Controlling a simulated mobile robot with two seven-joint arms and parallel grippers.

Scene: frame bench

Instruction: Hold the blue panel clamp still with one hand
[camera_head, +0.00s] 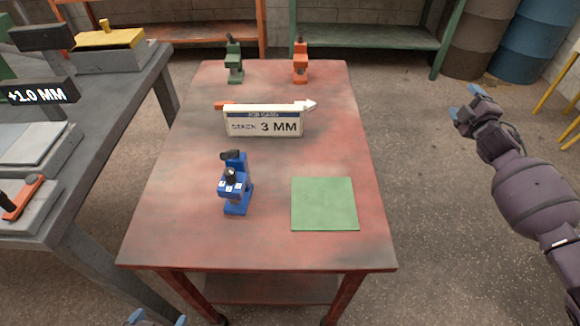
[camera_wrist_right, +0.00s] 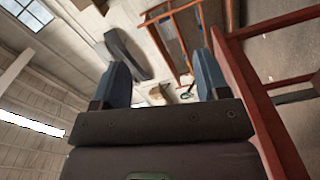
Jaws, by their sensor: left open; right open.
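The blue panel clamp (camera_head: 236,186) stands upright on the red worn table (camera_head: 190,235), left of the green square mat. No gripper touches it. My left gripper (camera_head: 156,318) shows only its blue fingertips at the bottom edge of the head view, below the table's front edge; it is open. My right gripper (camera_head: 464,101) is raised beside the table on the right, well away from the clamp. In the right wrist view its two blue fingers (camera_wrist_right: 166,85) are apart with nothing between them.
A green clamp (camera_head: 234,62) and an orange clamp (camera_head: 300,62) stand at the table's far edge. A sign reading "STACK 3 MM" (camera_head: 264,122) stands mid-table before an arrow-tipped rod (camera_head: 305,105). A green mat (camera_head: 324,204) lies front right. A grey bench (camera_head: 95,135) is at left.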

